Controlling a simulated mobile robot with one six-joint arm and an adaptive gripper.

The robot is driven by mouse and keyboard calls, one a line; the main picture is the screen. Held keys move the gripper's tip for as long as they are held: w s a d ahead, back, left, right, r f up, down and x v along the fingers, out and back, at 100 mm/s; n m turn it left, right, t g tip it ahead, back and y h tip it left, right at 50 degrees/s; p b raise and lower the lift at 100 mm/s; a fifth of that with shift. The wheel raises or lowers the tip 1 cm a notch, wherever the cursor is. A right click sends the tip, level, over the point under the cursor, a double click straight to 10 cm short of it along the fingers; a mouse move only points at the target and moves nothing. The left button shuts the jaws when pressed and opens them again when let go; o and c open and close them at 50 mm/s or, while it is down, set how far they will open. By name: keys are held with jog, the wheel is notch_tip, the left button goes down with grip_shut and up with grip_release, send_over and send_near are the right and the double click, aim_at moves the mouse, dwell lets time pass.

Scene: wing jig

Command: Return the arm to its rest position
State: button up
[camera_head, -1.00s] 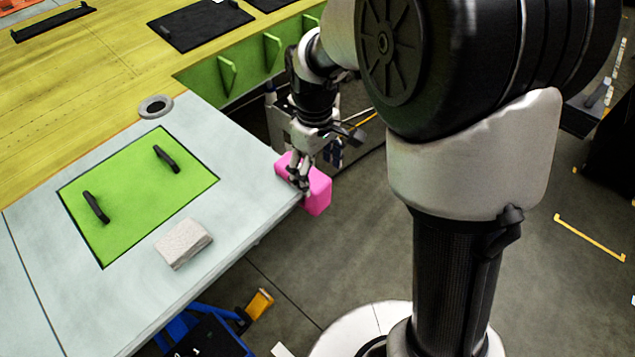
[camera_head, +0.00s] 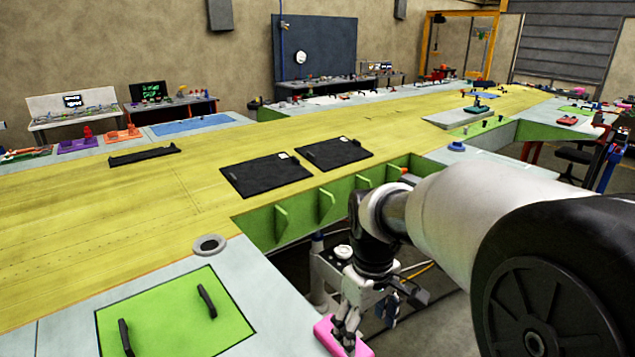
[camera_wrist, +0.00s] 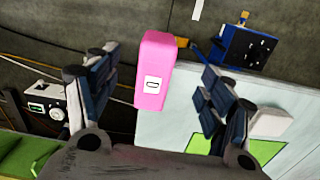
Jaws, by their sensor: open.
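My gripper (camera_head: 346,330) hangs low at the bottom of the head view, by the near corner of the pale panel. In the wrist view its two blue-padded fingers (camera_wrist: 160,70) stand wide apart with nothing clamped between them. In the wrist view the pink block (camera_wrist: 154,75) appears in the gap between the fingers, at the panel's edge. I cannot tell how far it is from them. My arm stretches from the lower right, bent down at the wrist.
The pale panel (camera_head: 60,335) carries a green plate (camera_head: 175,320) with two black handles and a grey ring (camera_head: 208,244). The long yellow wing (camera_head: 120,215) with black pads (camera_head: 266,175) lies beyond. Green ribs (camera_head: 326,205) border the opening next to my arm.

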jog(key=s+d+r+m+t+b, duration=0.1)
jog(key=s+m+t, duration=0.1)
jog(key=s, duration=0.7)
jog(key=s+d+r+m+t+b, duration=0.2)
jog(key=s+m, duration=0.2)
jog(key=s, duration=0.6)
jog(key=shift+s+d+m+t, duration=0.2)
jog(key=shift+d+m+t, duration=0.1)
